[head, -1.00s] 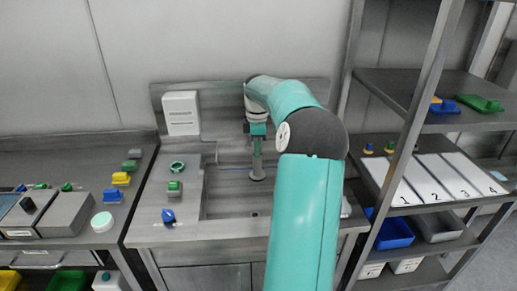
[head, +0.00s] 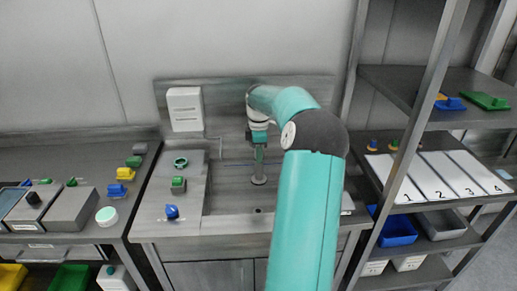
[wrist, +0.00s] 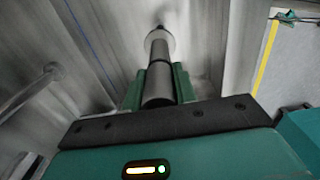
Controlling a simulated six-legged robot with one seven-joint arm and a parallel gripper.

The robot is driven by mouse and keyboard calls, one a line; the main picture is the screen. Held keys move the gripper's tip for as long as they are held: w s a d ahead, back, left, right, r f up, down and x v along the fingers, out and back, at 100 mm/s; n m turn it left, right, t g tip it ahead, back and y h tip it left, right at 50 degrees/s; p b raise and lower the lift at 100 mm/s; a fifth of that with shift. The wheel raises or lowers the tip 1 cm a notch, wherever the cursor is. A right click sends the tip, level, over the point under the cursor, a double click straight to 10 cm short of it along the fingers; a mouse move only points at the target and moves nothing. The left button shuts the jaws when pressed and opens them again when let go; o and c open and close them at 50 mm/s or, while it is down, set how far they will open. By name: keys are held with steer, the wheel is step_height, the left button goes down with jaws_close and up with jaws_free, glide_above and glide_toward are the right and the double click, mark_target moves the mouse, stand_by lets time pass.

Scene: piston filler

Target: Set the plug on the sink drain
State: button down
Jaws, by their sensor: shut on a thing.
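The plug (head: 258,180) is a grey upright shaft with a wider round foot. My gripper (head: 259,153) is shut on its upper part and holds it over the sink basin (head: 228,203). In the wrist view the two green fingers (wrist: 158,88) lie on either side of the dark plug shaft (wrist: 157,62), and a paler round foot shows at its far end. The sink drain (head: 258,210) is a small dark spot in the basin, in front of the plug foot in the head view. I cannot tell how high the foot is above the basin floor.
A thin tap (head: 221,150) stands at the basin's left. The left counter holds a green ring (head: 181,162), a green-topped block (head: 178,185) and a blue knob (head: 172,212). A white box (head: 185,109) is on the back wall. A shelf rack (head: 432,155) stands right.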

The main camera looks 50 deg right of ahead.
step_height(320, 180, down, 17)
steer(key=shift+r, duration=0.2)
stand_by(2.0)
steer(key=shift+w+a+f, duration=0.1)
steer(key=shift+w+f, duration=0.05)
stand_by(1.1)
steer(key=c, duration=0.6)
jaws_free()
steer(key=shift+r, duration=10.5)
